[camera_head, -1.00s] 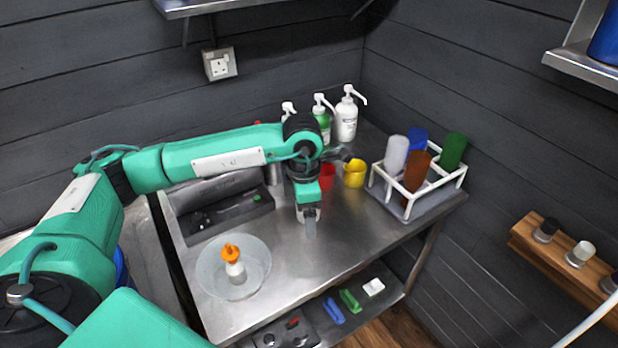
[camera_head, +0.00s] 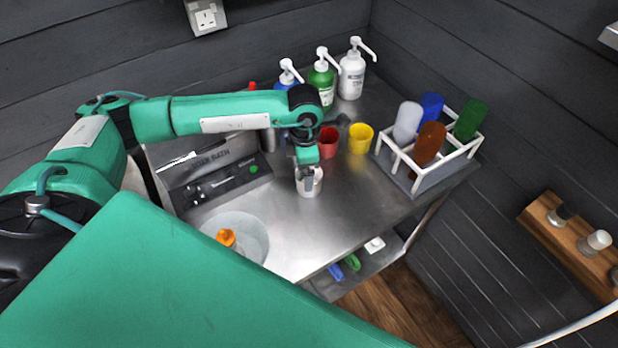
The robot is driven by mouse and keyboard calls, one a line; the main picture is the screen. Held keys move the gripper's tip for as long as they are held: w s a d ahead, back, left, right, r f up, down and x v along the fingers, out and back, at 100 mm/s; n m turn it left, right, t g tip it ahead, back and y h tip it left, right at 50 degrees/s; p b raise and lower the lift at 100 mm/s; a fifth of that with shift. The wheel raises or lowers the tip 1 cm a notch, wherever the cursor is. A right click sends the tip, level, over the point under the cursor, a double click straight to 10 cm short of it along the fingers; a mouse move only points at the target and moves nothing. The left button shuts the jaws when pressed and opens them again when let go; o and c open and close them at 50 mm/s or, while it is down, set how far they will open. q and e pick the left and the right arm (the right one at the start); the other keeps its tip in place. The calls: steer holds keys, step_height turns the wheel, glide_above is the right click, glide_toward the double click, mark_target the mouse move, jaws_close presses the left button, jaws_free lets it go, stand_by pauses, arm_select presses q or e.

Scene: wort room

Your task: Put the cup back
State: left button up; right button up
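My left gripper (camera_head: 308,178) points down over the middle of the steel table (camera_head: 350,200). A small white cup (camera_head: 314,187) is at its fingertips, and a finger shows in front of the cup. I cannot tell whether the fingers are shut on it or whether the cup touches the table. A red cup (camera_head: 327,145) stands just behind the gripper, and a yellow cup (camera_head: 360,139) stands to its right. My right gripper is not in view.
A white rack (camera_head: 448,158) with several coloured bottles stands at the table's right end. Pump bottles (camera_head: 351,75) line the back. The table's front right is clear.

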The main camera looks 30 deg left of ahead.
arm_select(q)
steer(key=shift+f, duration=0.25)
steer(key=shift+d+f+p, duration=0.15)
steer(key=shift+p, duration=0.15)
steer(key=f+p, duration=0.1)
steer(key=f, duration=0.1)
steer(key=f+p, duration=0.1)
steer(key=f, duration=0.1)
steer(key=shift+w+d+p, duration=0.1)
steer(key=shift+d+p, duration=0.2)
steer(key=shift+d, duration=0.05)
steer(key=shift+f, duration=0.45)
steer(key=c, duration=1.1)
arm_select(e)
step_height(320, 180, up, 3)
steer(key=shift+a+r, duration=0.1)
arm_select(q)
steer(key=shift+r, duration=0.2)
